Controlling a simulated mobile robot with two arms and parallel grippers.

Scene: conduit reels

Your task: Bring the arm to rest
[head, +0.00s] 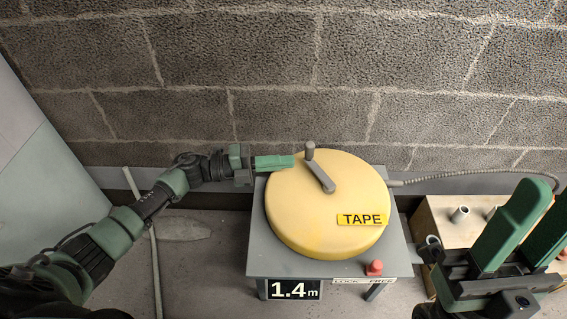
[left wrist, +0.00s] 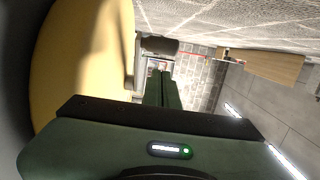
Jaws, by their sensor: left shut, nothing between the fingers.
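My left gripper (head: 291,161) is shut and empty, its arm stretched in from the left. Its fingertips are over the back left rim of the yellow TAPE reel (head: 300,215), just left of the grey crank (head: 321,174) and its upright knob. I cannot tell whether they touch the reel. In the left wrist view the shut fingers (left wrist: 163,78) point away beside the yellow reel (left wrist: 88,60), with the dark crank knob (left wrist: 158,46) just beyond their tips. My right gripper (head: 532,205) is at the lower right, fingers up and apart, with nothing between them.
The reel sits on a grey stand (head: 255,245) with a red button (head: 374,267) and a 1.4 m display (head: 294,290). A conduit (head: 460,174) runs right along the block wall. A wooden box (head: 428,215) with pipe pieces is at right. A pale rod (head: 155,260) is at left.

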